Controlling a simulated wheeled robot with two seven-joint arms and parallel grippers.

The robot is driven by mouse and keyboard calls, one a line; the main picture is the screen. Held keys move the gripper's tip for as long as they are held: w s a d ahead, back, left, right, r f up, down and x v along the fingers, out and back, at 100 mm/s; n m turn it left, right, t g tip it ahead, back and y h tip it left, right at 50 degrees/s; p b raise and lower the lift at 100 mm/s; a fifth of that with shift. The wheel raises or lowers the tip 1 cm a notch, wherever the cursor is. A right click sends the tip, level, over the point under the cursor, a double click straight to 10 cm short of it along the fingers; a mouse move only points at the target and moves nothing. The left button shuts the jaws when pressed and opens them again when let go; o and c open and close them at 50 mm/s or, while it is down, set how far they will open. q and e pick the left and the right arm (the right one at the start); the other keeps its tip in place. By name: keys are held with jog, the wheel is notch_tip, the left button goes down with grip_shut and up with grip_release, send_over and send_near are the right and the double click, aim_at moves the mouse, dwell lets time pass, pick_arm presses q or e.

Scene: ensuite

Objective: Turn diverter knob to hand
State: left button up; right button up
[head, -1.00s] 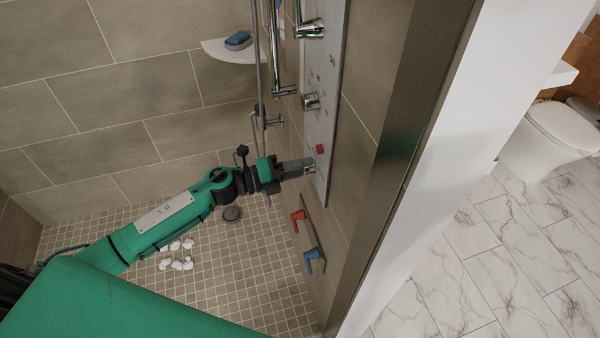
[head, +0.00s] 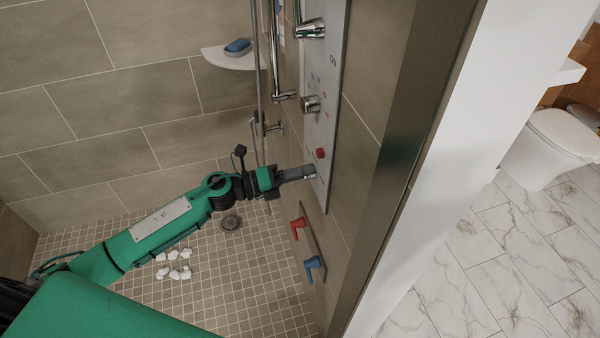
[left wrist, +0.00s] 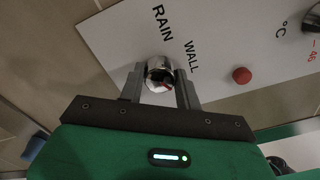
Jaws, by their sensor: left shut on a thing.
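The diverter knob (left wrist: 158,68) is a round chrome knob with a red mark on its face, low on the pale shower panel (head: 338,62). The words RAIN and WALL are printed beside it in the left wrist view; no HAND label can be read. My left gripper (head: 308,173) reaches the panel's lower end from the left. In the left wrist view its two fingers (left wrist: 160,78) stand on either side of the knob, shut on it. In the head view the fingers mostly hide the knob. My right gripper is not in view.
A red button (head: 320,153) and chrome controls (head: 311,103) sit higher on the panel. A vertical rail (head: 259,80) stands behind my gripper. The tiled floor is mostly open, with white pieces (head: 175,272) on it.

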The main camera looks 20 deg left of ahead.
pick_arm(q)
jog(key=o, duration=1)
jog(key=b+v, duration=0.4)
jog(key=v, duration=0.9)
jog(key=shift+s+a, duration=0.3)
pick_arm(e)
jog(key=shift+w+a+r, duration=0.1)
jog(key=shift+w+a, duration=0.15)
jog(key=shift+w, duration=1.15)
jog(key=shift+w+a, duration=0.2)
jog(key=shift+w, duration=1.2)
pick_arm(q)
jog(key=shift+w+f, duration=0.1)
